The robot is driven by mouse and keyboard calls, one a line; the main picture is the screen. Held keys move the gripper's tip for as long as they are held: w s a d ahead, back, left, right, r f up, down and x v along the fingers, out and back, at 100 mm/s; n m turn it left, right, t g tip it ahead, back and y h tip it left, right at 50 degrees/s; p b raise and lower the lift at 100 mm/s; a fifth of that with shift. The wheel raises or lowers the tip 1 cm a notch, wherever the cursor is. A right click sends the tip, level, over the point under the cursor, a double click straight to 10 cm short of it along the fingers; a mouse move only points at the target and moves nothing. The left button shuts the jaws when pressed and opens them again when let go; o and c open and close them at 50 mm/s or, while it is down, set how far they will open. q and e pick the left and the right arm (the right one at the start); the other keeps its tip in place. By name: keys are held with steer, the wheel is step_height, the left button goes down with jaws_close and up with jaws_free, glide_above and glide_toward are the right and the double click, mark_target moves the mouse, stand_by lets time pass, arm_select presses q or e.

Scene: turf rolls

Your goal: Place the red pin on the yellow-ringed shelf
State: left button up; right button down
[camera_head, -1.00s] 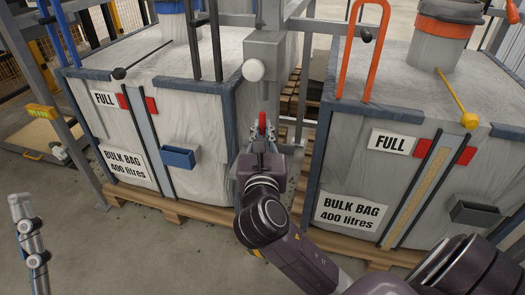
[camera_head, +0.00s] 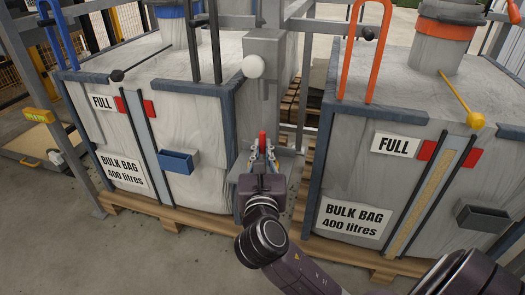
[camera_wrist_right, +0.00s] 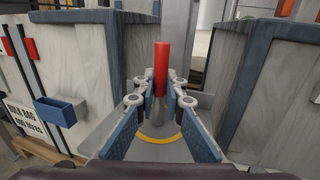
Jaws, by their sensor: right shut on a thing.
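The red pin (camera_head: 262,141) is upright between the fingers of my right gripper (camera_head: 263,160). In the right wrist view the red pin (camera_wrist_right: 161,70) has a red upper rod and a grey lower part between the two blue-padded fingers. My right gripper (camera_wrist_right: 160,112) is shut on that lower part. The grey shelf (camera_head: 287,160) sits between the two bulk bags. Its yellow ring (camera_wrist_right: 160,139) shows partly below the fingers in the wrist view. I cannot tell whether the pin's foot touches the shelf. My left gripper is not in view.
Bulk bags stand close on the left (camera_head: 185,110) and right (camera_head: 385,135), leaving a narrow gap. A blue box (camera_head: 178,161) is on the left bag. Bare floor lies front left.

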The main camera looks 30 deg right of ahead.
steer(key=c, duration=2)
jaws_free()
steer(key=shift+f, duration=0.1)
